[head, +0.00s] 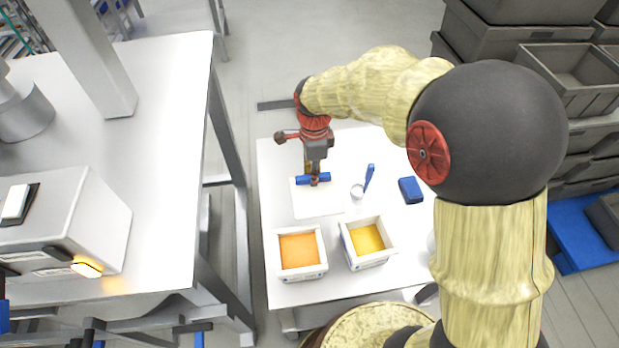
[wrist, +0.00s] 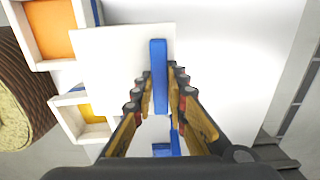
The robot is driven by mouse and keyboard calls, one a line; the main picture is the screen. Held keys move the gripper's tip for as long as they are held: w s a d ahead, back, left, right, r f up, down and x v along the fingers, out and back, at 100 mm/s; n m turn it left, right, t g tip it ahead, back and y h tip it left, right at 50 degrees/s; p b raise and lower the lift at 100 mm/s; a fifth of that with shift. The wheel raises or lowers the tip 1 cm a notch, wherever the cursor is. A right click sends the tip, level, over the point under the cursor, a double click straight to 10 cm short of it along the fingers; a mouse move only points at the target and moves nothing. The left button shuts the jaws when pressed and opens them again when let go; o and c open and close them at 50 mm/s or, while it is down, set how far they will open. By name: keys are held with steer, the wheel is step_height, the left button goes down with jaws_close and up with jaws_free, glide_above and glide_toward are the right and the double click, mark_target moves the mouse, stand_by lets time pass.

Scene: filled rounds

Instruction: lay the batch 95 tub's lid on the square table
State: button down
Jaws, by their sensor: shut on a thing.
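My gripper (head: 314,181) is shut on the blue bar handle (wrist: 159,75) of a flat white lid (head: 318,204). The lid is over the back left part of the white square table (head: 385,275), and I cannot tell whether it touches the top. The lid also shows in the wrist view (wrist: 115,60), overlapping the near edges of two tubs there. An open white tub with orange filling (head: 300,252) and an open white tub with yellow filling (head: 367,241) stand at the front of the table. Their labels are too small to read, so I cannot tell which is batch 95.
A blue-handled scoop (head: 369,178) and a blue block (head: 411,190) lie right of the lid. A white workbench (head: 165,130) is at left, grey crates (head: 570,75) at right. Bare tabletop shows between these things.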

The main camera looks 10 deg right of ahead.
steer(key=w+f+b, duration=0.1)
steer(key=w+f, duration=0.2)
steer(key=w, duration=0.1)
steer(key=w+a+f+b, duration=0.1)
steer(key=w+f, duration=0.2)
steer(key=w, duration=0.1)
steer(key=w+a+f+b, duration=0.1)
steer(key=w+f+b, duration=0.1)
steer(key=w+f, duration=0.1)
steer(key=shift+w+a, duration=0.25)
steer(key=shift+w, duration=0.4)
steer(key=f+b, duration=0.1)
steer(key=f, duration=0.1)
steer(key=f+b, duration=0.1)
steer(key=f, duration=0.1)
steer(key=shift+w+a, duration=0.1)
steer(key=shift+w, duration=0.3)
steer(key=shift+f, duration=0.1)
steer(key=c, duration=1.8)
jaws_free()
steer(key=shift+c, duration=0.2)
steer(key=shift+o, duration=0.4)
